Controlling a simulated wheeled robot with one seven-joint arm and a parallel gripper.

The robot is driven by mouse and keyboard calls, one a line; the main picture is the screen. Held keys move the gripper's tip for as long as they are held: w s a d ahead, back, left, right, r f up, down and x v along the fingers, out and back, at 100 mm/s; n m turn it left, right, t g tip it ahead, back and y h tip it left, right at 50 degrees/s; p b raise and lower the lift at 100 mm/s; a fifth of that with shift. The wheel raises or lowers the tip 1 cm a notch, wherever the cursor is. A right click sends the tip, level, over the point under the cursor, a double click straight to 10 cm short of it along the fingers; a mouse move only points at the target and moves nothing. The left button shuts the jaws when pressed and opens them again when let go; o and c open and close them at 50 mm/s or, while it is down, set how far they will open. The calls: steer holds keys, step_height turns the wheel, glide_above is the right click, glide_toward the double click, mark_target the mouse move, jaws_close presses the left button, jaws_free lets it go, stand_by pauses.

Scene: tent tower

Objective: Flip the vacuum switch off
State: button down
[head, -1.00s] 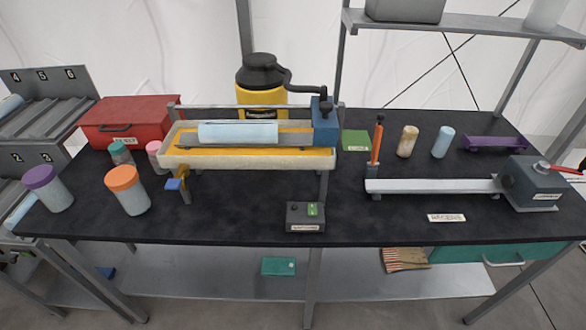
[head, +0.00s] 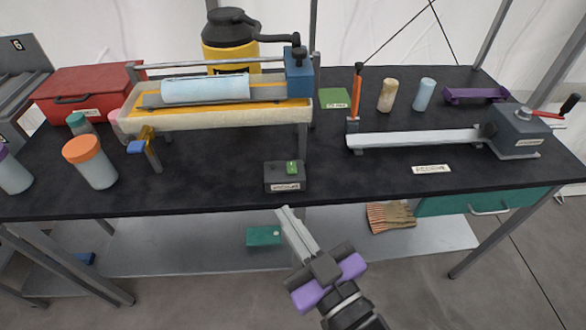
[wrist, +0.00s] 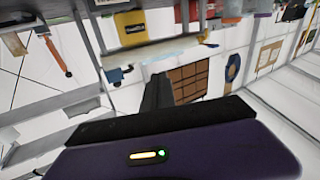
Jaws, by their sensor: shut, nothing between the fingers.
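The vacuum switch looks to be the small dark grey box (head: 285,177) at the front edge of the black table, with a green rocker (head: 292,167) on its top right and a label on its front that is too small to read. My gripper (head: 285,212) is shut and empty. Its fingertips are in front of the table edge, just below the box in the head view, and apart from it. In the wrist view my shut fingers (wrist: 157,92) point into the room; I cannot make out the switch box there.
A long bar (head: 415,138) lies at right. The table (head: 225,185) around the box is clear.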

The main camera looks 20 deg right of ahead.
steer(key=w+r+m+h+b, duration=0.2)
steer(key=w+h, duration=0.1)
steer(key=w, duration=0.7)
steer(key=d+f+m+g+h, duration=0.3)
steer(key=d+m+g+h, duration=0.1)
steer(key=d, duration=0.1)
steer(key=shift+s+f, duration=0.35)
steer(key=shift+d, duration=0.1)
steer(key=p, duration=0.1)
glide_above(292, 171)
steer(key=shift+s+f, duration=0.25)
steer(key=shift+f, duration=0.8)
steer(key=f, duration=0.3)
steer(key=shift+w+f, duration=0.15)
steer(key=shift+w, duration=0.1)
steer(key=shift+f, duration=0.55)
steer(key=shift+r+p, duration=0.1)
steer(key=shift+p, duration=0.2)
